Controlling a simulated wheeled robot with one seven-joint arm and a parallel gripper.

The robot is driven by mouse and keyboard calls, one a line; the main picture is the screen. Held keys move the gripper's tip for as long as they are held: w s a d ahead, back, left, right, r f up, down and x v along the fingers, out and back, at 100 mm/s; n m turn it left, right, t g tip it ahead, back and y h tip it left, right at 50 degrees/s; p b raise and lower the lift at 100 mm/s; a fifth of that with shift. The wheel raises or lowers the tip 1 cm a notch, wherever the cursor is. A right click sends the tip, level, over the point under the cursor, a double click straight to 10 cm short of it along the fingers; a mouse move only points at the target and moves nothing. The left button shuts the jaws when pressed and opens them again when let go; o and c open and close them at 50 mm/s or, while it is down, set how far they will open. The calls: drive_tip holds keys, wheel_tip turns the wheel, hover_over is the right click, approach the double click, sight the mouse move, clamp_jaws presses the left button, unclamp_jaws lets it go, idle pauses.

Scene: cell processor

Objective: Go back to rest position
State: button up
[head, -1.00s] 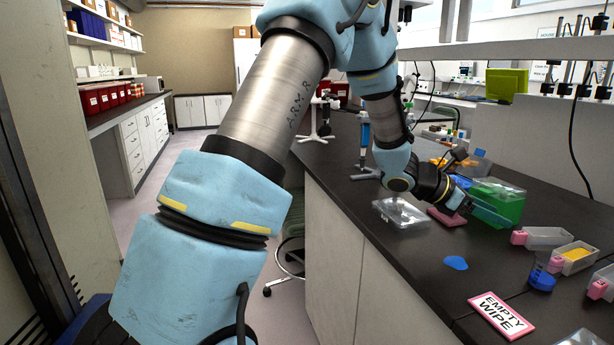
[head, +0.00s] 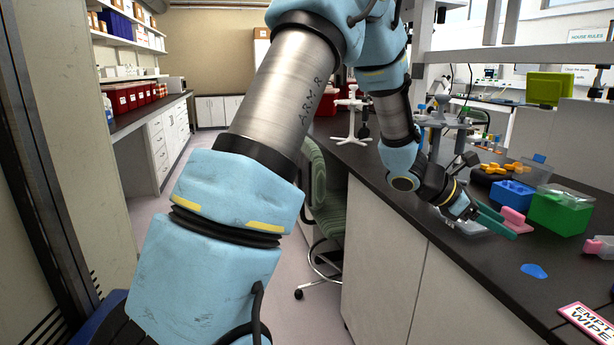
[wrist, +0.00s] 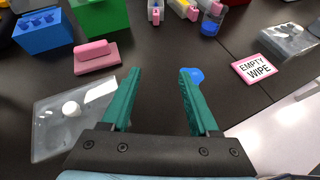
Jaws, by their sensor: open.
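My gripper (wrist: 158,98) has two green fingers, spread apart with nothing between them. In the head view my gripper (head: 497,222) reaches over the near part of the dark bench, with my light blue arm folded above it. In the wrist view the fingers point across the bench top, and a blue patch (wrist: 194,75) lies beyond the right fingertip. A clear tray or lid with a white knob (wrist: 45,128) lies left of the fingers. A pink block with a handle (wrist: 95,56) lies beyond the left finger.
A green box (head: 560,211) and a blue box (head: 510,194) stand beyond my gripper. The EMPTY WIPE sign (head: 592,325) lies near the bench's front edge. A green chair (head: 328,205) stands on the floor left of the bench. The aisle floor (head: 160,225) looks clear.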

drive_tip(key=s+a+f+m+t+y, duration=0.1)
drive_tip(key=a+m+y, duration=0.5)
drive_tip(key=a, duration=1.7)
drive_tip(key=s+a+f+m+t+y, duration=0.2)
drive_tip(key=a+m+y, duration=0.4)
drive_tip(key=a, duration=1.6)
drive_tip(key=f+m, duration=0.1)
drive_tip(key=m, duration=0.3)
drive_tip(key=shift+a+t, duration=0.3)
drive_tip(key=shift+a, duration=0.1)
drive_tip(key=shift+s+f, duration=0.1)
